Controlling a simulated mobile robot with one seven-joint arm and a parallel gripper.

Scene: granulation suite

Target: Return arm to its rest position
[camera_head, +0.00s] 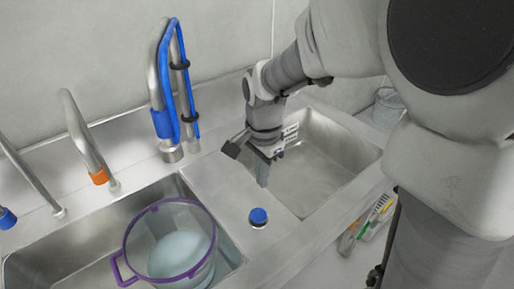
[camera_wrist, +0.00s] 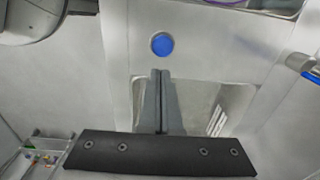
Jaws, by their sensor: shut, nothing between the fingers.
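My gripper (camera_head: 262,180) hangs from my arm over the left side of the right-hand sink basin (camera_head: 325,165) in the head view, pointing down. Its fingers are closed together and empty; they also show in the wrist view (camera_wrist: 161,75). My arm reaches out from the right side of the head view, well away from my body.
A blue-capped item (camera_head: 258,217) stands on the steel ledge between the basins, near my gripper. A clear purple-rimmed container (camera_head: 128,253) sits in the left basin. Blue-hosed and orange-ringed taps (camera_head: 84,140) rise behind. A bucket (camera_head: 387,106) stands behind my arm.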

